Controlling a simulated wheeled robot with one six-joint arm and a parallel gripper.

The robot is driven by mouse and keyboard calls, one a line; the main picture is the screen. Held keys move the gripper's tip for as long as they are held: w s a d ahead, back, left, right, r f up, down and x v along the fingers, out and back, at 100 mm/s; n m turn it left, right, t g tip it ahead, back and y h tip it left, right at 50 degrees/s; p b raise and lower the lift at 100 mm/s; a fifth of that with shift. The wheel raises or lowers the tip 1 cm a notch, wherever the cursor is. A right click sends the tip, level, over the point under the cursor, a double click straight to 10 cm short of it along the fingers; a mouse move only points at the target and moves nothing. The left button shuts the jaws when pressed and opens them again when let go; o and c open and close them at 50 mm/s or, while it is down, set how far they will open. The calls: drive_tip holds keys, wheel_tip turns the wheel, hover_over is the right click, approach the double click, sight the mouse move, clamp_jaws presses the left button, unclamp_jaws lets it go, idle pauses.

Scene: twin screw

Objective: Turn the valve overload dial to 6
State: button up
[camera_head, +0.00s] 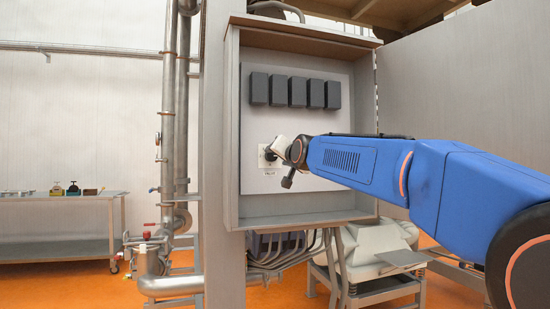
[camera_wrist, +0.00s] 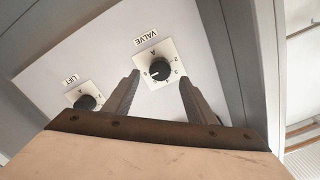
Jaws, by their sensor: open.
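The valve dial (camera_wrist: 160,70) is a round black knob with a white pointer line on a pale square plate, marked with small figures and an A. The label VALVE sits beside it; in this view the lettering is upside down. My gripper (camera_wrist: 158,82) is open, with one finger on each side of the dial and no visible contact. The exact pointer reading is too small to tell. In the head view my gripper (camera_head: 277,153) is at the panel, in front of the valve plate (camera_head: 262,163), partly hiding the dial.
A second black dial (camera_wrist: 87,102) labelled LIFT is left of my fingers in the wrist view. The open cabinet (camera_head: 232,130) has side walls around the panel, with several dark boxes (camera_head: 292,92) above. Pipes (camera_head: 168,110) and a metal table (camera_head: 75,197) stand left.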

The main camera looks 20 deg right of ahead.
drive_tip(key=s, duration=1.1)
drive_tip(key=shift+s, duration=0.25)
drive_tip(key=shift+f, duration=0.1)
drive_tip(key=s+f+n+g, duration=0.2)
drive_tip(key=s+f+g, duration=0.2)
drive_tip(key=s+f, duration=0.7)
drive_tip(key=s+f+n+g, duration=0.2)
drive_tip(key=s+f+g, duration=0.2)
drive_tip(key=s+f, duration=0.8)
drive_tip(key=s+f+n+g, duration=0.3)
drive_tip(key=s+f, duration=0.9)
drive_tip(key=f, duration=1.5)
drive_tip(key=shift+s+a+f+g, duration=0.2)
drive_tip(key=shift+a+f+g, duration=0.15)
drive_tip(key=shift+g, duration=0.75)
drive_tip(key=shift+c, duration=0.6)
